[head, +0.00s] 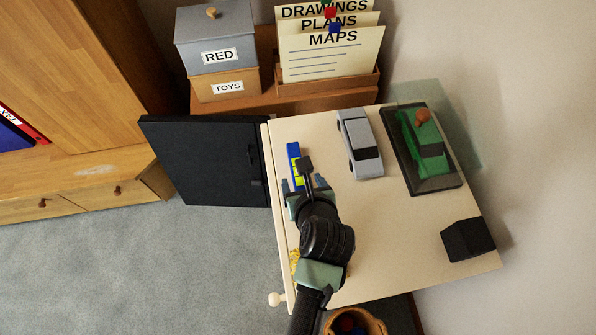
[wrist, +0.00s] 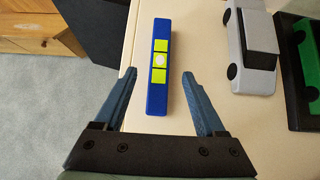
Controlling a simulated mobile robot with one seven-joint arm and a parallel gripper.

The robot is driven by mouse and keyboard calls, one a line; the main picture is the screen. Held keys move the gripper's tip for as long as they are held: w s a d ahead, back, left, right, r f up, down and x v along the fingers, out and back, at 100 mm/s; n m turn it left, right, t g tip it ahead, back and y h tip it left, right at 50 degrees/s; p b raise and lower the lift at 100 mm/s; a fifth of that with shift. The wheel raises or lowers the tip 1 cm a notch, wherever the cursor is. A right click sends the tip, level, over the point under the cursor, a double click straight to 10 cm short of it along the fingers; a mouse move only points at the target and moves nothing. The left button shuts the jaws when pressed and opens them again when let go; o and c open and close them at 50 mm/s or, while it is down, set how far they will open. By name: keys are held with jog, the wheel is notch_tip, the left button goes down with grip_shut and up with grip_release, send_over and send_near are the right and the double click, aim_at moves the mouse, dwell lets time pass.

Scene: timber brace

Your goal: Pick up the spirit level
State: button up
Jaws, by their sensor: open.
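The spirit level is a blue bar with yellow-green windows. In the wrist view the spirit level (wrist: 158,98) lies lengthwise on the pale tabletop, between and ahead of my open fingers, apart from both. In the head view the spirit level (head: 293,152) lies near the table's left edge, its near part partly hidden by my gripper. My gripper (wrist: 160,75) is open and empty, with one finger to each side of the level's near half. In the head view my gripper (head: 306,184) is over the left part of the table.
A grey toy car (head: 362,150) stands right of the level. A green toy car (head: 425,145) sits on a dark base behind it. A black block (head: 467,240) is at the right. A black panel (head: 205,160) stands left of the table (head: 390,230), whose middle is clear.

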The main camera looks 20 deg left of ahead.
jog(key=shift+r+x, duration=0.2)
jog(key=shift+x, duration=2.8)
jog(key=shift+w+a, duration=0.15)
grip_shut()
